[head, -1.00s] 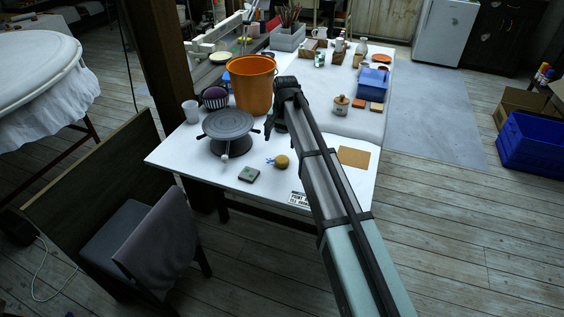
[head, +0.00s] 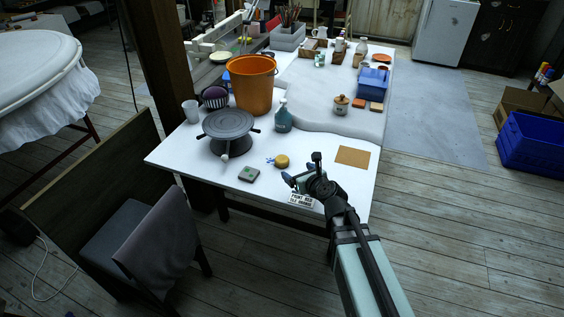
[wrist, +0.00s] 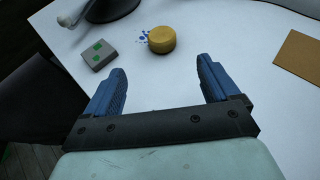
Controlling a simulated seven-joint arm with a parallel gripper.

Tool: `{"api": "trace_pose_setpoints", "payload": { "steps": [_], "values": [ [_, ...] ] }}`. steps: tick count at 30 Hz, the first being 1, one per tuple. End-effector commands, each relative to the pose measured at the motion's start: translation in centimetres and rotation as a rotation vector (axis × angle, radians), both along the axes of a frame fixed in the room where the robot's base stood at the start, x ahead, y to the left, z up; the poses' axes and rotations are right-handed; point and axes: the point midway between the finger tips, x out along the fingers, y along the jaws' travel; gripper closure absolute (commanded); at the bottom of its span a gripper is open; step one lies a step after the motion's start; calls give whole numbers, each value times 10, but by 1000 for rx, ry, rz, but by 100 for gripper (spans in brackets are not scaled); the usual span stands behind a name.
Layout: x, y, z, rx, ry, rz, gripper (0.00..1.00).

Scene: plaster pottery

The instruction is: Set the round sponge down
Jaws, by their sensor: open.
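The round yellow sponge (head: 282,161) lies flat on the white table (head: 187,172), beside some small blue marks. It also shows in the wrist view (wrist: 162,39), beyond my fingertips and between their lines. My gripper (head: 302,169) is near the table's front edge, on the near right side of the sponge and apart from it. In the wrist view my two blue fingers (wrist: 162,80) are spread wide with nothing between them.
A grey box with green patches (head: 249,174) lies left of the sponge. A dark turntable (head: 228,125), an orange bucket (head: 251,85) and a bottle (head: 283,116) stand behind. A tan board (head: 353,157) lies right; a printed card (head: 301,199) is at the front edge.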

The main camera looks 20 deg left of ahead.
Motion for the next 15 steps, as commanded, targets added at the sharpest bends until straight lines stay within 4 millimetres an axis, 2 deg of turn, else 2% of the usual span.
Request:
{"api": "trace_pose_setpoints", "payload": {
  "steps": [5,15],
  "values": [
    [4,0,-2,32,17,-32,11],
    [39,35,-22,29,15,-27,11]
  ]
}}
